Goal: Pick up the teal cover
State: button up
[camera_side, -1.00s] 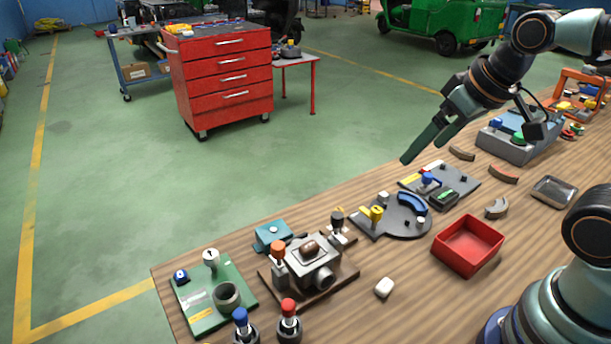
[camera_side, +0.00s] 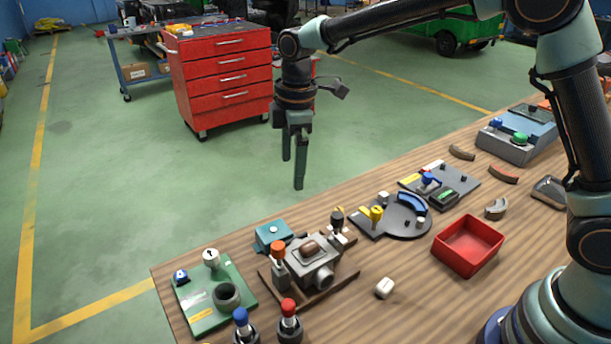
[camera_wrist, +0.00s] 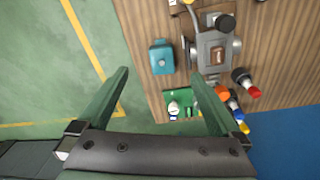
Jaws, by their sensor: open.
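My gripper (camera_side: 294,172) points down above and behind the cover in the side view, clear of the bench. The wrist view shows my gripper (camera_wrist: 163,85) with its two green fingers spread and nothing between them.
The grey machine block (camera_side: 310,258) stands right of the cover. A green board (camera_side: 215,300) with knobs and a ring lies to its left. Red- and blue-topped posts (camera_side: 288,308) stand at the front. A red tray (camera_side: 467,245) is further right. Open floor lies beyond the bench edge.

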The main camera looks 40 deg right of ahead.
jog(key=w+a+f+n+g, duration=0.1)
jog(key=w+a+f+n, duration=0.15)
jog(key=a+f, duration=0.2)
send_over(274, 230)
jog(key=f, duration=0.7)
jog(key=shift+s+d+f, duration=0.1)
jog(key=shift+d+f, duration=0.1)
jog(key=shift+a+f, duration=0.15)
jog(key=shift+f, duration=1.2)
jog(key=shift+a+f, duration=0.1)
jog(key=shift+f, duration=1.25)
jog(key=c, duration=1.4)
